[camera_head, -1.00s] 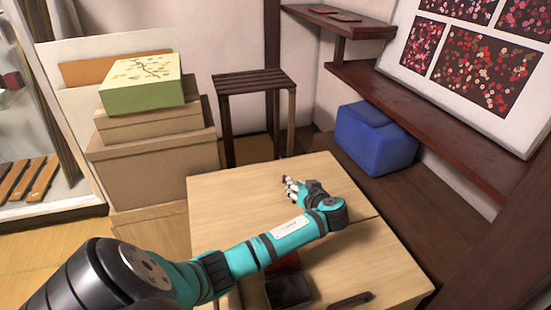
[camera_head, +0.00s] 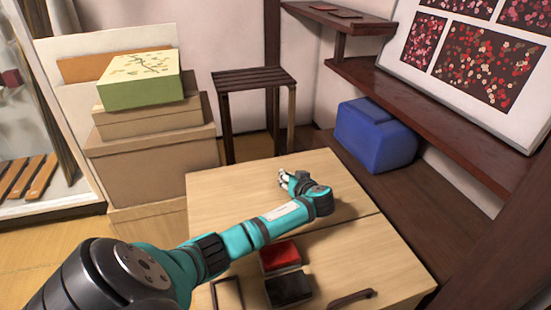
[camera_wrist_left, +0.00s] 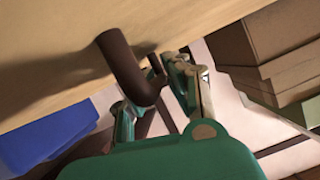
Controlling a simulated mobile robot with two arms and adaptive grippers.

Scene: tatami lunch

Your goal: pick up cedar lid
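The likely cedar lid is the far panel (camera_head: 235,195) of a light wood chest or table top, split by a seam from the near panel. My left gripper (camera_head: 287,182) is low over the far panel in the head view. In the left wrist view a dark curved handle (camera_wrist_left: 126,68) stands out from pale wood (camera_wrist_left: 60,55). My left gripper (camera_wrist_left: 155,85) is spread beside the handle, with one finger partly hidden behind it. I cannot tell if they touch. My right gripper is out of view.
A red box (camera_head: 281,257) and black box (camera_head: 289,289) lie near my forearm. Another dark handle (camera_head: 350,298) is on the near panel. A blue bin (camera_head: 375,140) is at right, stacked boxes (camera_head: 150,160) at left, a slatted stool (camera_head: 253,80) behind.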

